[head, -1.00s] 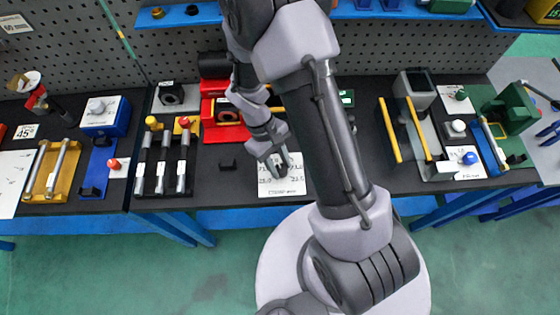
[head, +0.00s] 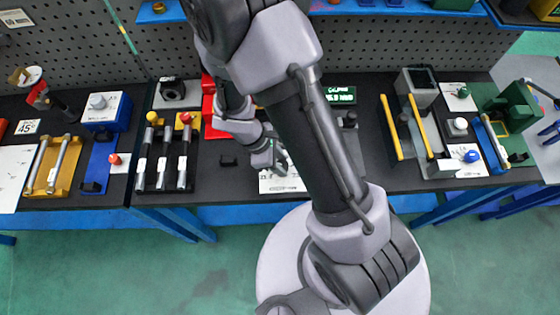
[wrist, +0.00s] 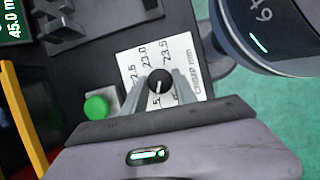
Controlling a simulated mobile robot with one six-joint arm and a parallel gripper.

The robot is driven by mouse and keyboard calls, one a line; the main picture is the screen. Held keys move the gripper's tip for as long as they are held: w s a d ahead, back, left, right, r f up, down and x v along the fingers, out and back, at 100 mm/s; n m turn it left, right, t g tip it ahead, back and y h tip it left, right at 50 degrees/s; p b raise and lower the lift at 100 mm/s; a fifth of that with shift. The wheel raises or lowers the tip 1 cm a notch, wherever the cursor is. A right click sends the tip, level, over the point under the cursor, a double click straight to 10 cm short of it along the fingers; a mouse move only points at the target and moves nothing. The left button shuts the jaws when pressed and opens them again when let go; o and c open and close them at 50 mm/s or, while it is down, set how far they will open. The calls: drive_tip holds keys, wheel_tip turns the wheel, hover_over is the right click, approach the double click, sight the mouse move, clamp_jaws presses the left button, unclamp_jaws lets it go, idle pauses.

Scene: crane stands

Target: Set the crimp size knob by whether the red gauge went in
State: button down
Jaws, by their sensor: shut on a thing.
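In the wrist view, a round black crimp size knob (wrist: 160,82) with a short white mark stands on a white card (wrist: 178,57) printed 22.5, 23.0, 23.5 and "CRIMP mm". My gripper (wrist: 157,83) has its two grey fingers on either side of the knob, shut on it. In the head view my gripper (head: 278,163) is low over the card (head: 283,183), and my arm hides the knob. The red-topped gauge (head: 185,118) stands at the right end of a row of gauges. A red device (head: 208,100) behind them is partly hidden by my arm.
A green button (wrist: 95,107) sits close to my left finger in the wrist view. A green display (head: 340,95) stands behind the card. A grey holder with yellow rails (head: 390,128) is to the right.

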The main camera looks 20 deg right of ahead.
drive_tip(key=shift+n, duration=0.3)
idle(0.4)
drive_tip(key=c, duration=1)
unclamp_jaws()
drive_tip(key=p+v, duration=0.6)
drive_tip(key=v, duration=1.1)
drive_tip(key=shift+r, duration=0.2)
drive_tip(key=shift+s+a, duration=0.1)
